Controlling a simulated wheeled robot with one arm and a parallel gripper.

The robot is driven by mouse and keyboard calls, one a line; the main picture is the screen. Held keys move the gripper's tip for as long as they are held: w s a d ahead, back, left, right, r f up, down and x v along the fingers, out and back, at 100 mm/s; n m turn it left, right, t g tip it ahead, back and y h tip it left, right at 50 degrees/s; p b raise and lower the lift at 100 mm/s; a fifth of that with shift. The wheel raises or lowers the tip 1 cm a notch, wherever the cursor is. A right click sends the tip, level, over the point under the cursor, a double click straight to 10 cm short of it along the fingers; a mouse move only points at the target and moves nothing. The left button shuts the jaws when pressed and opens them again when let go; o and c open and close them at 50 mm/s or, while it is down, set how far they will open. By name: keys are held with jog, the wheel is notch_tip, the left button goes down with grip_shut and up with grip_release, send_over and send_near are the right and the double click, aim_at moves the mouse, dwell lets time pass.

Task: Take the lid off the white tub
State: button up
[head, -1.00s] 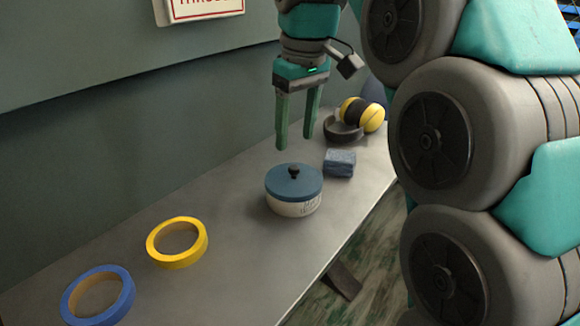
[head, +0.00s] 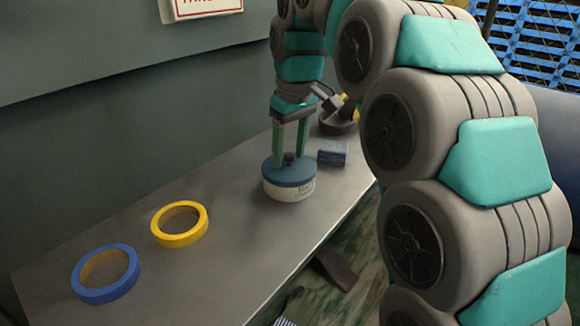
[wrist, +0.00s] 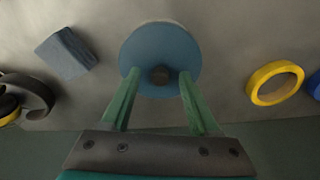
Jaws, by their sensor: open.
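The white tub (head: 290,191) stands upright on the grey bench, with its blue lid (head: 281,174) on top. The lid has a dark round knob (wrist: 159,75) at its centre. My gripper (head: 290,160) points down over the lid with its green fingers open. In the wrist view the fingertips (wrist: 159,76) lie on either side of the knob, with a gap on each side. I cannot tell whether the fingertips touch the lid. The wrist view shows the lid (wrist: 160,45) from above, and it hides most of the tub.
A blue-grey sponge block (head: 332,153) lies close to the right of the tub. A dark ring-shaped object (head: 338,123) sits behind it. A yellow tape roll (head: 179,238) and a blue tape roll (head: 105,290) lie at the left. The bench (head: 225,225) between tub and yellow roll is clear.

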grip_shut()
dwell(0.3)
jog(key=shift+r, duration=0.15)
dwell(0.3)
